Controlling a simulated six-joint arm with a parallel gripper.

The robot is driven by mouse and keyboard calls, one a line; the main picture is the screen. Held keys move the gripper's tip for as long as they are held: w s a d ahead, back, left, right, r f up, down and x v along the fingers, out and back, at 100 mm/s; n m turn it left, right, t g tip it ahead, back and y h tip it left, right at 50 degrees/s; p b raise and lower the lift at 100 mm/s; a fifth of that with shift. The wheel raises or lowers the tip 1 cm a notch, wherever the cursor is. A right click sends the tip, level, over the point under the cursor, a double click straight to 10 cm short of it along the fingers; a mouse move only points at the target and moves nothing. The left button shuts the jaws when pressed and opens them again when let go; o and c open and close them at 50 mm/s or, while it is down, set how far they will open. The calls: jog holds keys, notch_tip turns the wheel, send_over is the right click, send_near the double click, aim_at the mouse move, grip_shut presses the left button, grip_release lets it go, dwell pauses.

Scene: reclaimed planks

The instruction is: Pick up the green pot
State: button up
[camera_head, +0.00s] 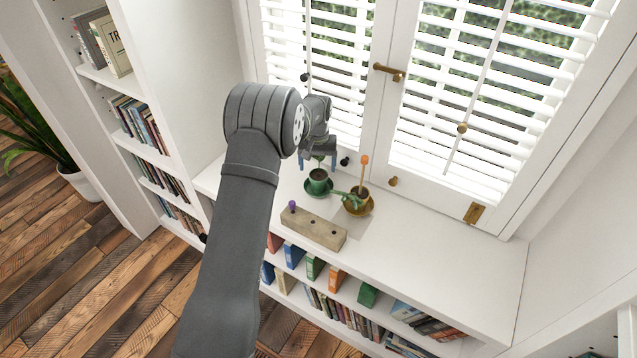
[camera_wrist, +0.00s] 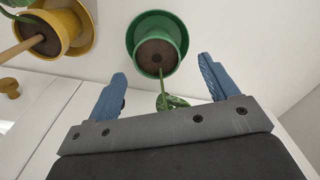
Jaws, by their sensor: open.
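The green pot (camera_head: 318,182) stands upright on a green saucer (camera_head: 309,189) on the white shelf top by the window. It holds dark soil and a small plant. In the wrist view the green pot (camera_wrist: 157,55) lies ahead of my gripper (camera_wrist: 160,85), roughly centred between its fingers but beyond the tips. My gripper (camera_head: 319,163) is open and empty, with blue fingers, just above the green pot in the head view. The fingers do not appear to touch the pot.
A yellow pot (camera_head: 357,205) with an orange-tipped stick stands close to the right; it also shows in the wrist view (camera_wrist: 70,28). A wooden block (camera_head: 314,228) with a purple peg lies in front. The white shelf top (camera_head: 450,265) is clear to the right.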

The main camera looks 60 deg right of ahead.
aim_at(319, 176)
jog(key=shift+s+f, duration=0.2)
jog(key=shift+f, duration=2.55)
jog(key=shift+r, duration=0.1)
jog(key=c, duration=1.2)
